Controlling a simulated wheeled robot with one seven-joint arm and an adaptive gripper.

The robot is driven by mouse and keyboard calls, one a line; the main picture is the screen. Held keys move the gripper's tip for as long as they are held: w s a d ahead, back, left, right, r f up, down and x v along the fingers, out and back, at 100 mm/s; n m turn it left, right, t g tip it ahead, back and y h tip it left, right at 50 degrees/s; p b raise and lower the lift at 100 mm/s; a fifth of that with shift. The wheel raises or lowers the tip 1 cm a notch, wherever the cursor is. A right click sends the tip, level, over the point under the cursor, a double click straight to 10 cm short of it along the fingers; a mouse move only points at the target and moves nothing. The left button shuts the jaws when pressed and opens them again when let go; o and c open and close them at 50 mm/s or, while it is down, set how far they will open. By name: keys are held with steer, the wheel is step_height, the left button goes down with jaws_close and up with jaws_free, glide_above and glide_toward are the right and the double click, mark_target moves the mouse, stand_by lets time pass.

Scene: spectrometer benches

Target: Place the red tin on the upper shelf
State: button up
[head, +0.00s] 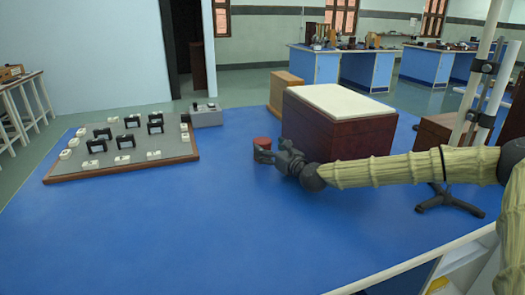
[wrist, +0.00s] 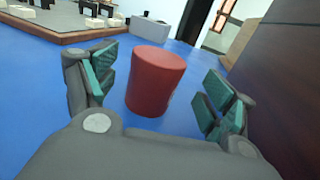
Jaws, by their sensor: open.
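The red tin (head: 262,143) stands upright on the blue bench top, just left of a dark wooden box. In the wrist view the tin (wrist: 155,80) stands between the two fingers of my gripper (wrist: 157,92), with space on both sides. My gripper (head: 270,156) is open and low over the bench, reaching in from the right. In the head view it hides the lower part of the tin. I cannot make out an upper shelf in either view.
The dark box with a pale top (head: 338,117) stands close to the right of my gripper. A board with several small switches (head: 122,152) lies at the left, with a grey box (head: 207,116) behind it. The front bench top is clear. A stand's dark foot (head: 450,203) is at the right.

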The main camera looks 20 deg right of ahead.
steer(key=shift+x, duration=2.45)
steer(key=shift+a+f, duration=0.1)
steer(key=shift+f, duration=0.05)
steer(key=c, duration=1.2)
steer(key=shift+c, duration=0.5)
